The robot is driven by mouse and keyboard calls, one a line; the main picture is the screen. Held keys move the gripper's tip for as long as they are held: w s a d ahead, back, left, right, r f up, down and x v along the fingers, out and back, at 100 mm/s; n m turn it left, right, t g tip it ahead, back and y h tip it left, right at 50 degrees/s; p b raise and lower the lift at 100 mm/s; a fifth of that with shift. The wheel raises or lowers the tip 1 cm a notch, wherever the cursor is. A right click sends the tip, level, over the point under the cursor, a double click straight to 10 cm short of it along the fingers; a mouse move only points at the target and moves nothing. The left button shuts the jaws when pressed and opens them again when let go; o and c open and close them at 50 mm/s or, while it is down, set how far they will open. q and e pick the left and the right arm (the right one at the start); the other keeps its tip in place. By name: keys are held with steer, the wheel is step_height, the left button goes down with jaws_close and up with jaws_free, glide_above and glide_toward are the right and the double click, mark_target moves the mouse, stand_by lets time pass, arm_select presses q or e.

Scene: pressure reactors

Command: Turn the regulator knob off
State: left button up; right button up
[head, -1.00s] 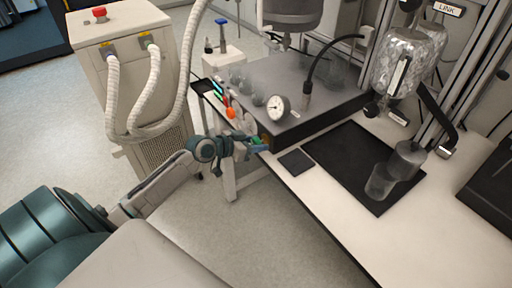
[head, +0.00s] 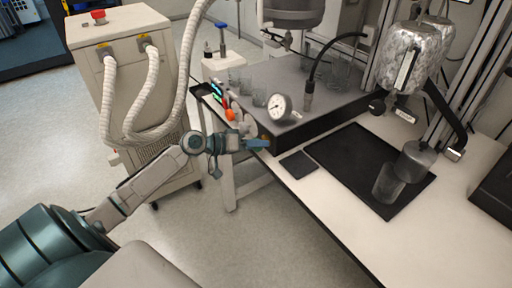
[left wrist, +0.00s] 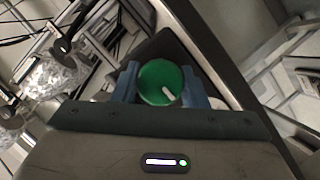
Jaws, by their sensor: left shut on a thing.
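The regulator knob (left wrist: 160,80) is round and green with a white pointer mark, seen in the left wrist view between my fingers. My left gripper (left wrist: 162,86) is shut on it, with one blue finger against each side. The white mark points toward the lower right in that view. In the head view my left gripper (head: 262,144) is at the front of the dark-sided reactor base, and its fingers mostly hide the knob there. My right gripper is not in view.
A pressure gauge (head: 279,107) stands above the knob, near several glass beakers. A black tray (head: 340,150) with metal and glass vessels lies on the white bench to the right. A beige cabinet (head: 125,70) with hoses stands left of my arm.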

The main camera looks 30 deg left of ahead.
arm_select(q)
steer(key=shift+f, duration=0.1)
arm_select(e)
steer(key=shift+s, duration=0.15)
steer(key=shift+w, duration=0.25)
arm_select(q)
steer(key=o, duration=1)
steer(key=shift+c, duration=0.2)
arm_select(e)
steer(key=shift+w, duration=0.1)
arm_select(q)
steer(key=p+v, duration=0.3)
steer(key=v, duration=0.7)
steer(key=shift+s+a, duration=0.2)
steer(key=shift+s, duration=0.1)
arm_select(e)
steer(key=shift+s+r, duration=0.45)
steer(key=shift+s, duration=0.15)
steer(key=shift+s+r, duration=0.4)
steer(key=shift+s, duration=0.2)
